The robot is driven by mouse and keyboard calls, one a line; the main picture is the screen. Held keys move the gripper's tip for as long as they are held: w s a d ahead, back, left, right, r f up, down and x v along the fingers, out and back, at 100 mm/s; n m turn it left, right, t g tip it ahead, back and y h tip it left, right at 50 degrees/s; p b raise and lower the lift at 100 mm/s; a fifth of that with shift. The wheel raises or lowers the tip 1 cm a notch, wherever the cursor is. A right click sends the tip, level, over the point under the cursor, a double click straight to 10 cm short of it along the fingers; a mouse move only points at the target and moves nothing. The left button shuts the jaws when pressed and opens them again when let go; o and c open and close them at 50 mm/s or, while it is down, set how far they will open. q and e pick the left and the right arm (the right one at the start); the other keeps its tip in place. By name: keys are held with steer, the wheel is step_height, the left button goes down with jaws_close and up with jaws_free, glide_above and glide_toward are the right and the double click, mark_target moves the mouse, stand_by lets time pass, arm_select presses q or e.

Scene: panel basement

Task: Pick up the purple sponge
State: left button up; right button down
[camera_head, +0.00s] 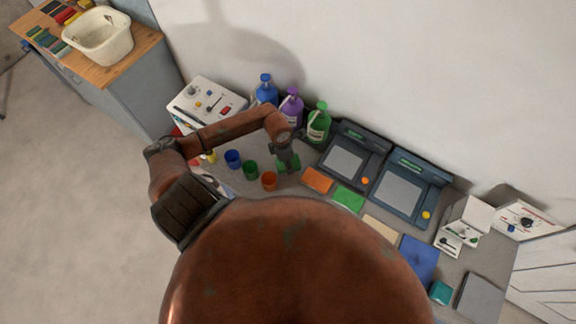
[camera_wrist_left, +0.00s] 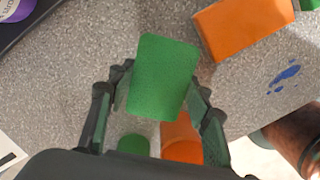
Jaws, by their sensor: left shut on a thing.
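No purple sponge can be made out in either view. My left gripper (camera_head: 287,164) is over the counter, in front of the bottles. In the left wrist view its two fingers (camera_wrist_left: 160,95) are shut on a green sponge-like block (camera_wrist_left: 163,77), one on each side. In the head view this green block (camera_head: 290,165) is partly hidden by the gripper. Whether it touches the counter I cannot tell. My right gripper is not in view.
An orange block (camera_head: 317,180) lies just right of the gripper. A green pad (camera_head: 349,200) and a blue pad (camera_head: 418,258) lie farther right. A purple bottle (camera_head: 291,107) stands behind.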

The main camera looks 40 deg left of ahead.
arm_select(q)
steer(key=s+d+r+b, duration=0.3)
steer(key=s+d+r, duration=0.4)
steer(key=s+r, duration=0.3)
steer(key=shift+s+d, duration=0.15)
steer(key=shift+s, duration=0.85)
